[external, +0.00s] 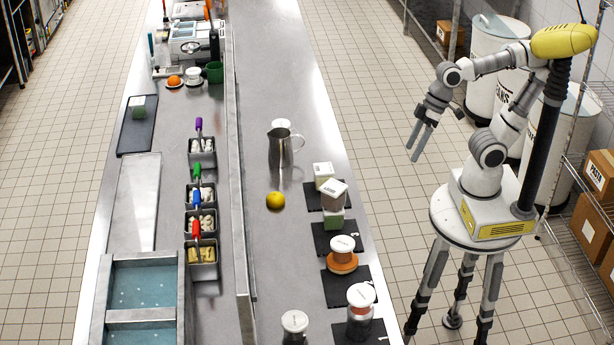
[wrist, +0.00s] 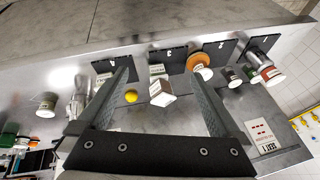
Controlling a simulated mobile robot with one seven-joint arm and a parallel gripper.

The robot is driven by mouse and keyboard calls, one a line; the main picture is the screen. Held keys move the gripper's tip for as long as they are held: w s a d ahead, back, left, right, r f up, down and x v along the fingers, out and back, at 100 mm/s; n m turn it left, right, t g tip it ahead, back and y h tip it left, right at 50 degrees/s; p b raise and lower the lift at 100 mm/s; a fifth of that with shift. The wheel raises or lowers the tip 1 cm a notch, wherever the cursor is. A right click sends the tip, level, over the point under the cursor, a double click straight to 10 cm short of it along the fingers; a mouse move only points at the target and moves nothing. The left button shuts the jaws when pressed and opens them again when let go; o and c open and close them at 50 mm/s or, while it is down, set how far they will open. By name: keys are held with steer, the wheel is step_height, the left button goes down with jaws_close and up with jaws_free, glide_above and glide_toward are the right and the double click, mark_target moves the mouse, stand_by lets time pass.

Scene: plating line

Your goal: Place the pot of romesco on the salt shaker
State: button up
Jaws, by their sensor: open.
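No label is legible, so I cannot tell surely which is the pot of romesco or the salt shaker. A red piece with a white top (external: 361,296) appears stacked on a metal cylinder (external: 358,326) on the nearest mat; the red piece (wrist: 272,76) also shows at the right in the wrist view. A metal jar with a white top (external: 294,325) stands left of the nearest mat. My gripper (external: 416,148) is open and empty, in the air right of the counter.
A yellow fruit (external: 275,201) and a metal pitcher (external: 283,150) stand to the left. A raised ledge (external: 240,200) runs along the counter.

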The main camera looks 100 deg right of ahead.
steer(key=s+d+n+t+h, duration=0.1)
steer(key=s+d+n, duration=0.1)
steer(key=d, duration=0.3)
steer(key=shift+s+f+h, duration=0.2)
steer(key=shift+s+h, duration=0.2)
steer(key=shift+s, duration=0.35)
steer(key=shift+a, duration=0.1)
steer(key=shift+r+p, duration=1.05)
steer(key=shift+r, duration=0.05)
